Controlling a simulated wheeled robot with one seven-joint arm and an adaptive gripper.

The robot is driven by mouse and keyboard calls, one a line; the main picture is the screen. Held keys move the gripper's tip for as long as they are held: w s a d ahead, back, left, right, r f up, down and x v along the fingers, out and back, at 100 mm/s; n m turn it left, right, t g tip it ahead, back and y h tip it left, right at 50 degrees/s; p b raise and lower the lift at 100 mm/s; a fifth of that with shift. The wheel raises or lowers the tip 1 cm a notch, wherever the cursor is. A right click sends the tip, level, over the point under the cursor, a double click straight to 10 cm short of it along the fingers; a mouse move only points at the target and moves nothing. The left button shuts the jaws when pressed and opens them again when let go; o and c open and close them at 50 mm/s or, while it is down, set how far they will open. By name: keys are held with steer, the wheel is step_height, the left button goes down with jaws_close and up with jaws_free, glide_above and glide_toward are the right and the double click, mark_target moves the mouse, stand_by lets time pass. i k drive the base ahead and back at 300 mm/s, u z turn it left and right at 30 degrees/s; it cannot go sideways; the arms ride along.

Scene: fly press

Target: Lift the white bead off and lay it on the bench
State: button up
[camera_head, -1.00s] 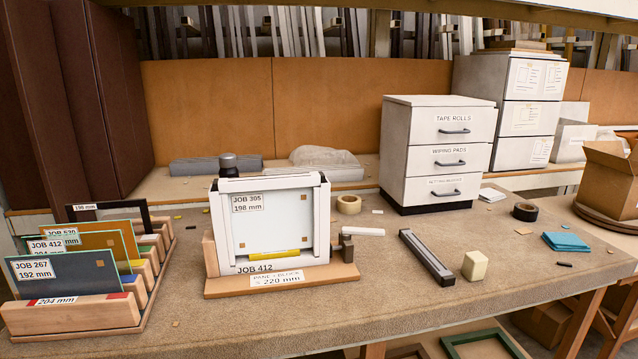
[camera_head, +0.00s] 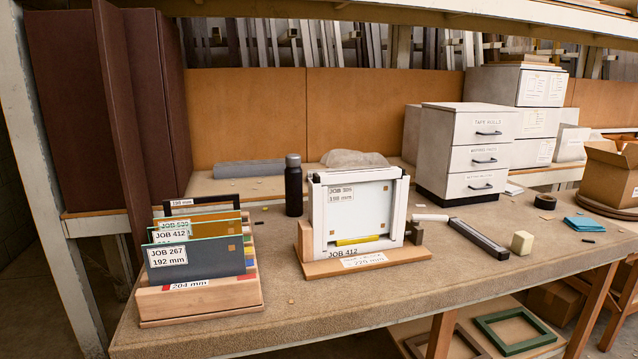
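A white frame (camera_head: 317,213) stands upright on a wooden base (camera_head: 312,268) on the bench (camera_head: 275,314). It holds a pale pane (camera_head: 360,212) labelled JOB 305, 198 mm. White strips edge the pane at the sides and top, with a white strip (camera_head: 400,208) upright on the right. I cannot tell which strip is the bead. A yellow block (camera_head: 357,240) lies at the pane's bottom edge, above a JOB 412 label. A short white bar (camera_head: 431,217) lies on the bench just right of the frame. My gripper is not in view.
A rack of panes (camera_head: 200,297) stands at the left and a dark bottle (camera_head: 293,186) behind the frame. To the right are a dark grey bar (camera_head: 478,238), a cream block (camera_head: 521,242) and white drawers (camera_head: 468,158). The bench front before the frame is clear.

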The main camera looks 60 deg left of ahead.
mark_target(393, 173)
steer(key=z, duration=0.2)
steer(key=k, duration=0.4)
steer(key=u, duration=2.15)
